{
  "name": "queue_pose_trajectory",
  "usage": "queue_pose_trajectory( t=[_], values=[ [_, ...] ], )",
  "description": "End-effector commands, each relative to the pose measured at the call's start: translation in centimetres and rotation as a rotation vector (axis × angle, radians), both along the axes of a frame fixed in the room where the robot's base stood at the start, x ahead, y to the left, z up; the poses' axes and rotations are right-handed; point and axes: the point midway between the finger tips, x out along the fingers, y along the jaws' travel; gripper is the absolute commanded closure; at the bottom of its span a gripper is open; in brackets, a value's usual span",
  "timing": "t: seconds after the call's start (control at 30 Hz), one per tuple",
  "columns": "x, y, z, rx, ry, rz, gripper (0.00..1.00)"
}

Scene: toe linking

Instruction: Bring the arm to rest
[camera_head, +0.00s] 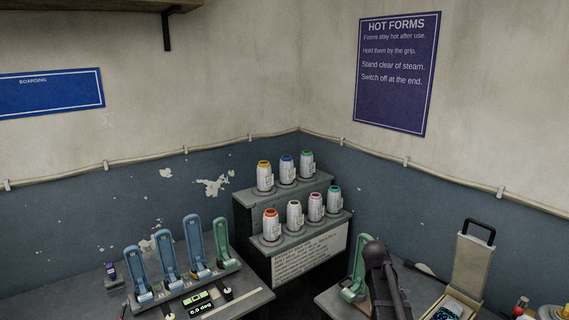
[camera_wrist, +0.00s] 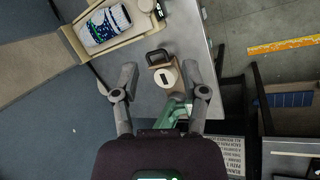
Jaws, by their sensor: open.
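My gripper (camera_wrist: 160,75) shows in the wrist view with its two fingers spread wide apart. Nothing is held between them. A green form (camera_wrist: 175,112) lies below and between the fingers in that view, partly hidden by my gripper's body. A beige block with a round white top (camera_wrist: 165,76) and a black handle shows between the fingertips, apparently on the surface below. In the head view, the dark end of my arm (camera_head: 378,275) stands at the right bench, just right of the green form (camera_head: 358,262). My fingers cannot be made out there.
An open beige press (camera_head: 473,262) with patterned fabric stands right of my arm; the fabric (camera_wrist: 104,25) also shows in the wrist view. Several blue and green forms stand on the left bench (camera_head: 240,308). A stepped rack (camera_head: 285,235) holds several thread cones in the corner.

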Motion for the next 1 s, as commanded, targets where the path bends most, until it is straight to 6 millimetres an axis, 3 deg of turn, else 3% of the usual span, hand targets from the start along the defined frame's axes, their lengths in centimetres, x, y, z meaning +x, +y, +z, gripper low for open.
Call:
queue_pose_trajectory(
  t=[0.03,0.2,0.4,0.5,0.63,1.0],
  values=[
    [-2.5,2.1,-2.1,0.043,-0.023,-0.017,0.43],
    [-7.6,8.5,-5.8,0.203,-0.089,-0.103,0.43],
    [-12.4,14.0,-8.4,0.356,-0.125,-0.191,0.43],
    [-13.7,16.0,-9.0,0.399,-0.128,-0.211,0.43],
    [-14.2,16.9,-9.1,0.424,-0.13,-0.226,0.43],
    [-14.1,16.9,-9.0,0.426,-0.129,-0.227,0.43]
  ],
)
